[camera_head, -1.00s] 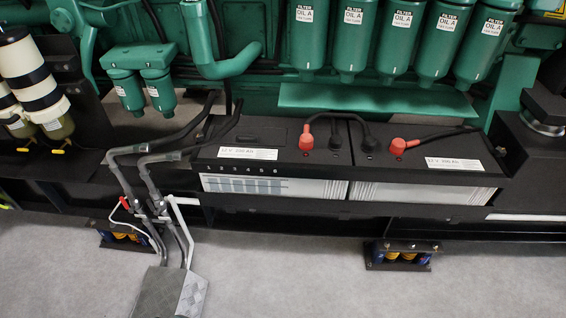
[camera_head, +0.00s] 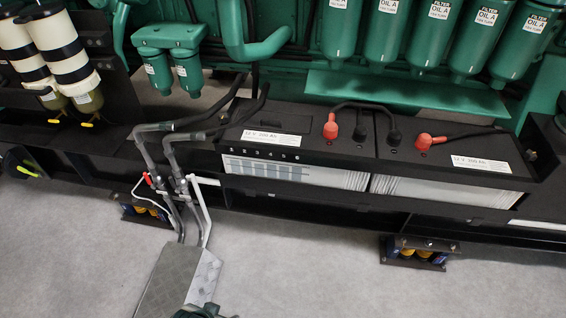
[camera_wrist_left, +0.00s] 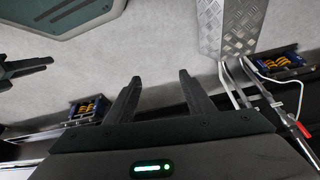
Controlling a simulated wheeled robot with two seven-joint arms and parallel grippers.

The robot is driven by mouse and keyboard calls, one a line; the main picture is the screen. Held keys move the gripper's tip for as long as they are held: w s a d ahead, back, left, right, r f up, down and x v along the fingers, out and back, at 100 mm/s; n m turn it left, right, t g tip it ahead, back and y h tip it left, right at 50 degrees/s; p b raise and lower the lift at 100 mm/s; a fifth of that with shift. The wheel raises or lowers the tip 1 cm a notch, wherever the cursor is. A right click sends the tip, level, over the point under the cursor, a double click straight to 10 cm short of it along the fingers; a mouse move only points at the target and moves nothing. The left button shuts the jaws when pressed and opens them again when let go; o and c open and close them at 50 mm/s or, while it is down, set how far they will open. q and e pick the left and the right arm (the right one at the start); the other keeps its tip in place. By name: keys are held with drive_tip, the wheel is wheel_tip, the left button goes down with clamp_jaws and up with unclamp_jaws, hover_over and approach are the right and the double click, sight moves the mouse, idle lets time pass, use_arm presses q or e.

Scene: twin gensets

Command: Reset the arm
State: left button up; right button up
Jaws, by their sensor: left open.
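My left gripper (camera_wrist_left: 162,88) shows in the left wrist view with its two dark fingers apart and nothing between them. Pale floor lies beyond the fingertips. In the head view, a small dark part at the bottom edge, beside the grey ramp-like plate, looks like the top of this gripper; its fingers cannot be made out there. At the left edge of the left wrist view, a dark finger-like part looks like my right gripper (camera_wrist_left: 28,67); its opening is unclear. No right arm shows in the head view.
A grey treaded plate (camera_head: 180,280) and bent pipes (camera_head: 178,185) stand left of the black battery box (camera_head: 330,170). Green oil filters (camera_head: 432,35) hang behind. The open floor (camera_head: 310,265) is clear in front of the skid.

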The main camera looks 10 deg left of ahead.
use_arm(q)
wheel_tip(320, 180, down, 22)
drive_tip(key=s+d+t, duration=0.1)
drive_tip(key=s+d, duration=0.1)
drive_tip(key=shift+s+d+r+t+h, duration=0.2)
drive_tip(key=shift+t+h, duration=0.1)
drive_tip(key=shift+h, duration=0.1)
drive_tip(key=shift+w+d, duration=0.1)
drive_tip(key=shift+w, duration=0.05)
idle(1.0)
